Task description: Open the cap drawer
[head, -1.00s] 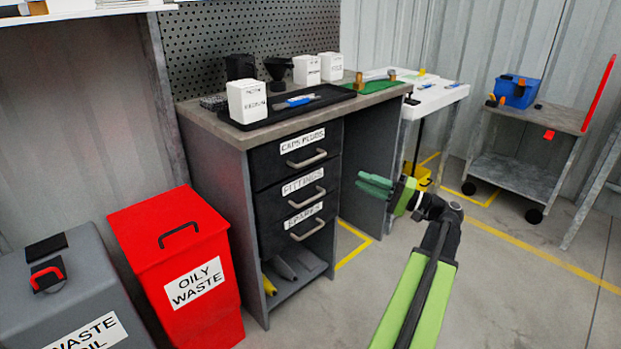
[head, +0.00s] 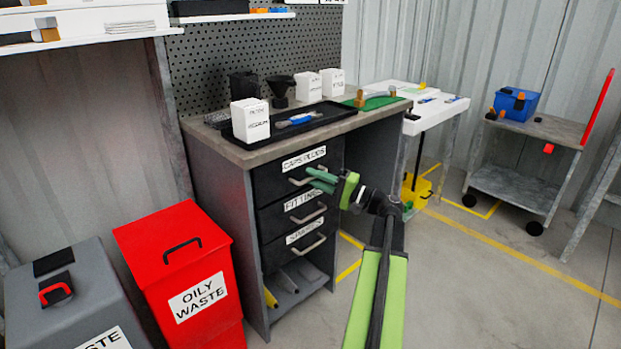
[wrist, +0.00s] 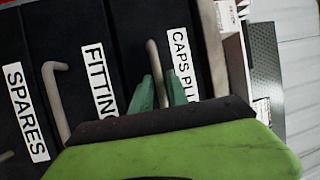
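The cap drawer (head: 268,187) is the black top drawer of the workbench, labelled CAPS PLUGS, with a pale bar handle (head: 298,183). Its front looks flush with the drawers below, so it appears closed. My gripper (head: 316,180), with green fingers, is at this handle and hides its right part. In the wrist view the handle (wrist: 154,62) runs between the two fingertips (wrist: 160,85). The fingers stand apart, one on each side of it; I cannot tell whether either touches it. The label (wrist: 182,62) is beside the right finger.
The FITTINGS drawer (head: 272,222) and SPARES drawer (head: 275,254) lie below, both with bar handles. A red oily waste bin (head: 175,250) and a grey waste bin (head: 80,300) stand to the left. The bench top (head: 250,154) holds a black tray and white boxes.

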